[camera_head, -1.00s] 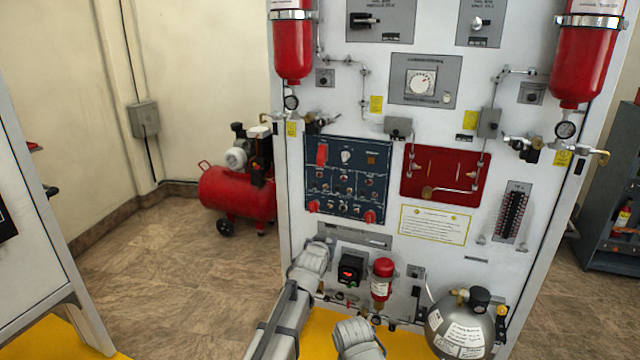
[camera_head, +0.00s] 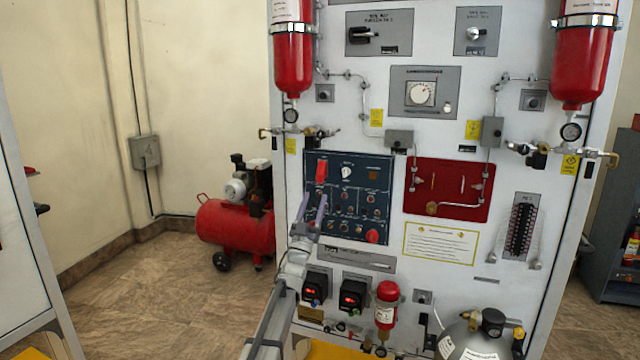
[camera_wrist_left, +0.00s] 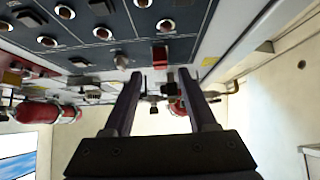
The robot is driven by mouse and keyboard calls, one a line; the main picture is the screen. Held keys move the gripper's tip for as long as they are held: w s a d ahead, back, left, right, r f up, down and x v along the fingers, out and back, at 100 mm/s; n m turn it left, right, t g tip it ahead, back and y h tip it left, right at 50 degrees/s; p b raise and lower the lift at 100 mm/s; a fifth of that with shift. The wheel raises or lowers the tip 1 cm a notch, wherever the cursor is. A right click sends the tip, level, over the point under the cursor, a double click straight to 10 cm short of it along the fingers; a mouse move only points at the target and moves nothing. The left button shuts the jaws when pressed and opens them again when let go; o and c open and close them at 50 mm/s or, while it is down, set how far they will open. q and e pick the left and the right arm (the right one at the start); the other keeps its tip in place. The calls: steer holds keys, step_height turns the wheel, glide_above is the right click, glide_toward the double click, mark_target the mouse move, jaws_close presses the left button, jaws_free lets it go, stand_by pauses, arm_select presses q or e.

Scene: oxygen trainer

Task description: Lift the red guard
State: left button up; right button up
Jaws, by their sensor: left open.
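The red guard (camera_head: 321,171) is a small upright red cover at the upper left of the dark blue switch panel (camera_head: 378,208). It appears down against the panel. My left gripper (camera_head: 314,200) is open in front of the panel's lower left, with its fingertips pointing up, a little below the guard. In the left wrist view, the two fingers (camera_wrist_left: 160,76) are apart with nothing held between them. A red piece (camera_wrist_left: 160,55), likely the guard, shows just beyond the tips, close to the panel face. My right gripper is out of view.
A red knob (camera_head: 372,236) sits at the panel's lower right, with several small switches around it. A red cylinder (camera_head: 293,58) and its valve pipes hang above the panel. A red compressor (camera_head: 236,232) stands on the floor at left.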

mark_target(320, 182)
arm_select(q)
steer(key=p+x, duration=0.5)
steer(key=x, duration=0.2)
steer(key=shift+w+r, duration=0.15)
steer(key=shift+r, duration=0.1)
steer(key=shift+f, duration=0.1)
jaws_close()
stand_by(1.0)
